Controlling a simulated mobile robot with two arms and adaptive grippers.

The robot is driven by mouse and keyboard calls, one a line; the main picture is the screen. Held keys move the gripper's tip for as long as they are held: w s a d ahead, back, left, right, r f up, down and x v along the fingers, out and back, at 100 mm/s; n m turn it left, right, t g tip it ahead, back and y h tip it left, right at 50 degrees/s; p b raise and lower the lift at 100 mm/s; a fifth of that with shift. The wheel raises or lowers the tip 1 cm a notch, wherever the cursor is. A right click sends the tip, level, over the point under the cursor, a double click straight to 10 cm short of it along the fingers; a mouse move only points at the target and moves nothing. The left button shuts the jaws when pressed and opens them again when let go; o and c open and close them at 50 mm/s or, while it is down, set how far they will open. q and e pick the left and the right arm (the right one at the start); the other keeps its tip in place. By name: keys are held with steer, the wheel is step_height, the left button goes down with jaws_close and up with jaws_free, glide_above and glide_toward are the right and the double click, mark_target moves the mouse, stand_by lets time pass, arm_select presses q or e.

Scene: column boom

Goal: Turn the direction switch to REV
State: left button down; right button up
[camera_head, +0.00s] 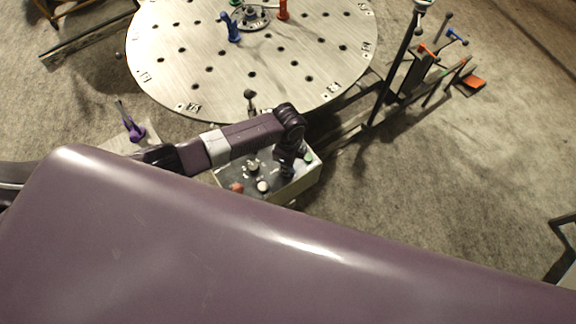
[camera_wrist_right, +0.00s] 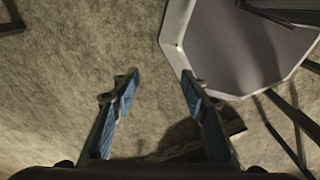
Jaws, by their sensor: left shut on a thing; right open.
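The control box (camera_head: 225,178) stands below the round plate, with a light top panel. A red button (camera_head: 236,187), a white knob (camera_head: 262,186), another small knob (camera_head: 253,166) and a green button (camera_head: 308,157) show on it. My left gripper (camera_head: 287,170) points down at the right part of the panel, shut on a small control there. Its fingers hide that control, so its lettering and setting cannot be read. My right gripper (camera_wrist_right: 160,88) is open and empty in the right wrist view, above the floor and away from the box.
A large round metal plate (camera_head: 270,65) with holes fills the back. A purple clamp (camera_head: 134,130) lies left of the box. A stand with rods and an orange piece (camera_head: 472,83) is at the right. An angular grey-topped thing (camera_wrist_right: 225,50) shows in the wrist view.

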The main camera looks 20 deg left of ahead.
arm_select(q)
steer(key=m, duration=0.4)
steer(key=shift+w, duration=0.1)
steer(key=m+b, duration=0.1)
steer(key=m, duration=0.3)
steer(key=shift+m, duration=0.3)
steer(key=m+b, duration=0.1)
steer(key=m, duration=0.4)
arm_select(e)
steer(key=shift+w+f, duration=0.15)
steer(key=shift+f, duration=0.45)
steer(key=shift+w+f, duration=0.15)
steer(key=shift+f, duration=0.45)
arm_select(q)
steer(key=shift+r+m, duration=0.1)
steer(key=shift+m, duration=0.2)
steer(key=c, duration=2)
jaws_free()
steer(key=shift+o, duration=0.2)
step_height(320, 180, up, 12)
